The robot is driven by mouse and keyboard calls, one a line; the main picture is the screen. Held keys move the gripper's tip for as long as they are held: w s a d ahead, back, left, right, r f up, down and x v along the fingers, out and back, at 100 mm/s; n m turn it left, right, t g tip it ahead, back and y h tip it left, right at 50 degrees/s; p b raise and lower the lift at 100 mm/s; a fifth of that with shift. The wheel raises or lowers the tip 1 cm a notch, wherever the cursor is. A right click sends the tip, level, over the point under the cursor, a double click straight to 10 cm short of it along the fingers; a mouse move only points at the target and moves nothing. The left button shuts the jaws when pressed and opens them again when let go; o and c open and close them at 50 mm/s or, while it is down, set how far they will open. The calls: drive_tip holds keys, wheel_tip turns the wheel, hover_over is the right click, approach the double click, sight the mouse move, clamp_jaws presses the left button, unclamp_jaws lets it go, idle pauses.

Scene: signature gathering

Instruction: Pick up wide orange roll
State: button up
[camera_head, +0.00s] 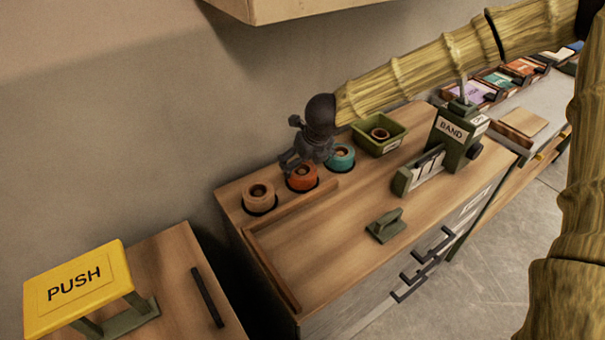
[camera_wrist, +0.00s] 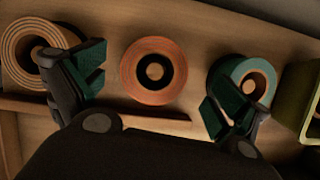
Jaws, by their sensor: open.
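The wide orange roll (camera_head: 302,177) stands on the wooden counter between a tan roll (camera_head: 260,197) and a teal roll (camera_head: 341,157). In the wrist view the orange roll (camera_wrist: 153,71) lies ahead of my gripper and between its spread fingers, seen from above with its dark core hole. My gripper (camera_head: 294,161) is above the orange roll in the head view and hides part of its top. In the wrist view my gripper (camera_wrist: 155,92) is open and empty. Its left finger overlaps the tan roll (camera_wrist: 22,45) and its right finger overlaps the teal roll (camera_wrist: 248,72) in the picture.
A low wooden strip (camera_head: 300,208) runs in front of the rolls. A green tray (camera_head: 380,146) holding a small roll is to the right. A green BAND machine (camera_head: 455,140) and a green stamp-like block (camera_head: 386,226) stand on the counter. A yellow PUSH button (camera_head: 75,287) is at left.

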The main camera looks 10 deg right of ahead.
sight(301, 170)
drive_tip(key=shift+s+a+f, duration=0.1)
drive_tip(key=shift+a+f, duration=0.1)
drive_tip(key=shift+f, duration=0.1)
drive_tip(key=x, duration=0.3)
drive_tip(key=shift+f+p, duration=0.1)
drive_tip(key=shift+p, duration=0.2)
drive_tip(key=shift+a, duration=0.1)
drive_tip(key=c, duration=1.2)
